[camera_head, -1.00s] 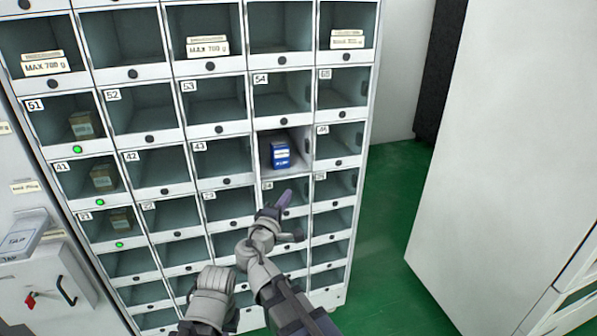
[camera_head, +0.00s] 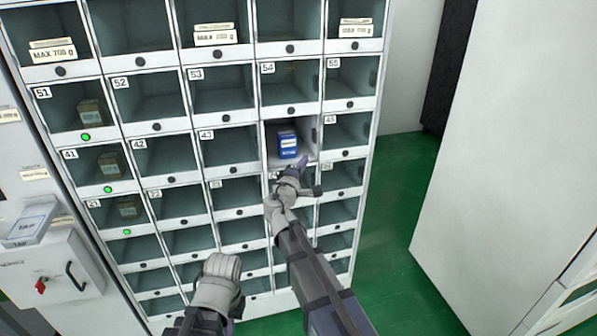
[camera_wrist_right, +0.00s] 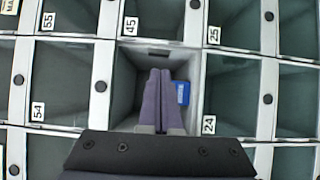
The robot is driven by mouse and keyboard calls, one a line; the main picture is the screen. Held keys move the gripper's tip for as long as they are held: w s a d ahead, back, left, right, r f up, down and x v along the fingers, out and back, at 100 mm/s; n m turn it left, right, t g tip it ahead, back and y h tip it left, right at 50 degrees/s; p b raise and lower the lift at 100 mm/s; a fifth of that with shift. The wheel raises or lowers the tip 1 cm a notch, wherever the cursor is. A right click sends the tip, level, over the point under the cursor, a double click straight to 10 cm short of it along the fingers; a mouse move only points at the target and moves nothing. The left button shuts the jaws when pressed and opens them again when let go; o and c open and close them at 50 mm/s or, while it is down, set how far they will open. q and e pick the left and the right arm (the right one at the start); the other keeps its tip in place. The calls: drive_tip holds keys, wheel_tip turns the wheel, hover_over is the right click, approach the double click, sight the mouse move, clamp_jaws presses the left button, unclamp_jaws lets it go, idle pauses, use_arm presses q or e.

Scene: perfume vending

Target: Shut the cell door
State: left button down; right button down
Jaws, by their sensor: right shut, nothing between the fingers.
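The open cell (camera_head: 272,134) in the cabinet's lit-up middle shows a pale interior and no number label across its front. A small blue box (camera_head: 287,145) stands inside it; the box also shows in the right wrist view (camera_wrist_right: 183,93), partly behind my fingers. The cell's door leaf cannot be made out clearly; my right arm covers the area below the opening. My right gripper (camera_head: 303,162) is shut and empty, its purple fingertips at the lower right of this opening. In the right wrist view its shut fingers (camera_wrist_right: 160,74) point toward the cell.
Other cells of the cabinet surround it, with dark round knobs and number labels. Small brown boxes (camera_head: 108,163) stand in left cells with green lights. A grey box with a red key (camera_head: 41,286) is at lower left. A white cabinet (camera_head: 500,140) stands at right across green floor (camera_head: 395,200).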

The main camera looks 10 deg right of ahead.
drive_tip(key=shift+x, duration=0.85)
idle(1.1)
